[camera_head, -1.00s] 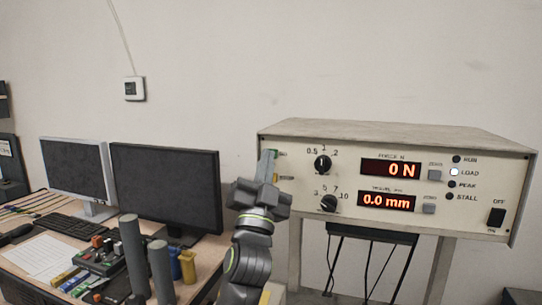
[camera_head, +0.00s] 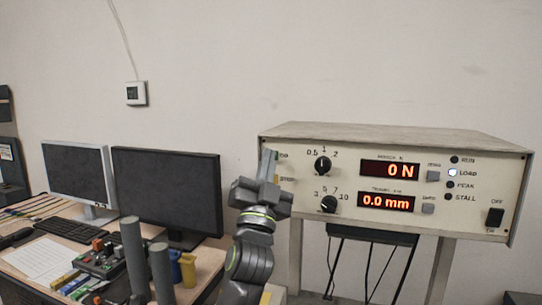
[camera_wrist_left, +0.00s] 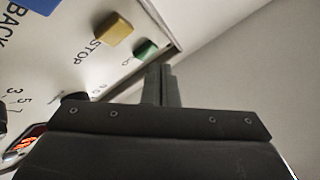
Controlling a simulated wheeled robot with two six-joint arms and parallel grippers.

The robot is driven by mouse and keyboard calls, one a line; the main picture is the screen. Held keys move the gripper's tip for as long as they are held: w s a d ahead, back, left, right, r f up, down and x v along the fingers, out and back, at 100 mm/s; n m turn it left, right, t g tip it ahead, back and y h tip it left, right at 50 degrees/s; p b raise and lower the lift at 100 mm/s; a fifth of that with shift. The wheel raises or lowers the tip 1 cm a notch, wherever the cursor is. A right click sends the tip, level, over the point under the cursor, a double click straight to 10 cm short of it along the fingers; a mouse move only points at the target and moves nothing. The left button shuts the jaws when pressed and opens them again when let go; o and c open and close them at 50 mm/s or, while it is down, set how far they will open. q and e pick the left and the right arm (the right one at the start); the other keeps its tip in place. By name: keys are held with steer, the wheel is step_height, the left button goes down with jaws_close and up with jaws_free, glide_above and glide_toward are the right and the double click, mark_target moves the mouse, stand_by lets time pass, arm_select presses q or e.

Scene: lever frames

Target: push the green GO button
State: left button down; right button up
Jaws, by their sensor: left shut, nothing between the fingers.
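The green GO button (camera_wrist_left: 146,49) shows in the left wrist view, near the panel's edge, beside the yellow STOP button (camera_wrist_left: 114,33). My left gripper (camera_wrist_left: 162,72) is shut and empty. Its fingertips are close to the green button, just below it in that view; I cannot tell whether they touch. In the head view my left gripper (camera_head: 269,158) is in front of the left end of the instrument's front panel (camera_head: 400,219) and hides the buttons there. My right gripper is not in view.
The instrument has two black knobs (camera_head: 323,166) and red displays reading 0 N (camera_head: 390,170) and 0.0 mm. A blue button (camera_wrist_left: 38,4) is partly visible by the BACK label. Monitors (camera_head: 168,190) and grey cylinders (camera_head: 134,255) stand on the desk at left.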

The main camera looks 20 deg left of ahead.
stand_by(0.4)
arm_select(q)
steer(key=shift+a+f, duration=0.1)
steer(key=shift+f, duration=0.45)
steer(key=s+p, duration=0.2)
steer(key=p, duration=0.1)
steer(key=s+p, duration=0.2)
steer(key=p, duration=0.1)
steer(key=shift+s+a+f, duration=0.1)
steer(key=shift+s+a, duration=0.1)
stand_by(0.6)
